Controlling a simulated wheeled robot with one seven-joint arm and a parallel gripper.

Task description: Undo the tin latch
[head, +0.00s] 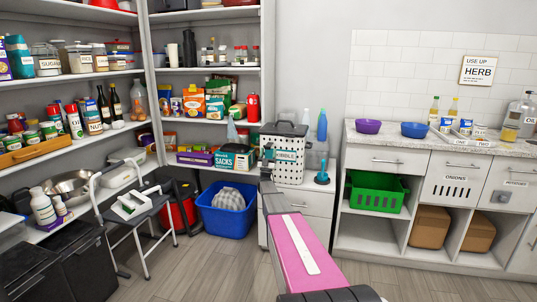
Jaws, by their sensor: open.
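The tin (291,172) is white with dark dots, a dark lid (285,128) and a label reading KIBBLE. It stands upright on a white cabinet in the middle of the head view. My gripper (267,154) is in front of the tin's left side, at about label height. It is open, and its fingers look small and partly blend with the tin. I cannot tell whether they touch it. The latch is not clearly made out; my gripper may cover part of the tin's front.
Blue bottles (322,125) and a dark blue plunger-like item (322,173) stand right of the tin. A SACKS box (238,157) is on the shelf to its left. A blue bin (226,221) and a step stool (136,201) stand on the floor. Open floor lies between.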

